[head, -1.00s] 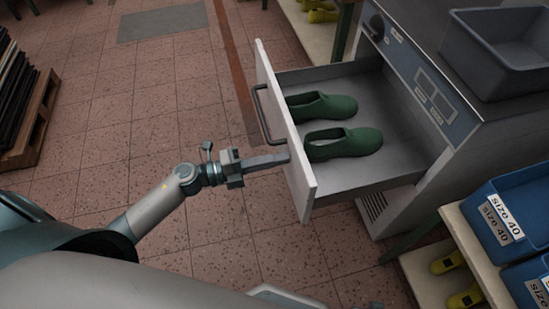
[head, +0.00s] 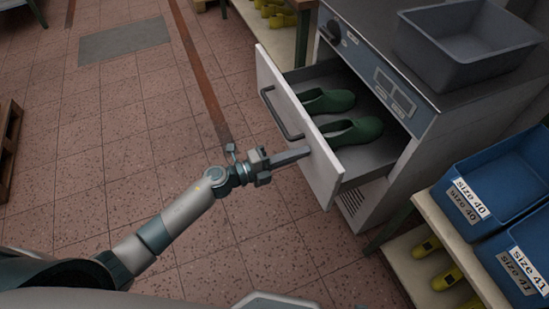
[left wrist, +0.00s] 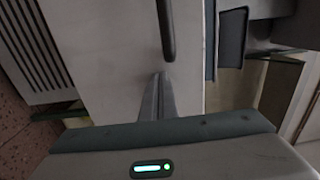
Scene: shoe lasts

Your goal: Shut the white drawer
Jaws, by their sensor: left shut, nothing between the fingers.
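The white drawer (head: 292,122) is partly open and juts from the front of a grey cabinet (head: 380,80). Its front panel has a dark bar handle (head: 281,113). Two green shoes (head: 352,131) lie inside it. My left gripper (head: 305,153) is shut and empty, its fingertips at the drawer front near its lower right end, beside the handle. In the left wrist view the shut fingers (left wrist: 157,97) point at the pale drawer front (left wrist: 110,60), just below the handle (left wrist: 166,30). They appear to touch the panel. My right gripper is not in view.
A grey bin (head: 465,50) stands on the cabinet top. Blue bins (head: 490,185) labelled with sizes sit on a shelf at the right, with yellow shoes (head: 440,280) below.

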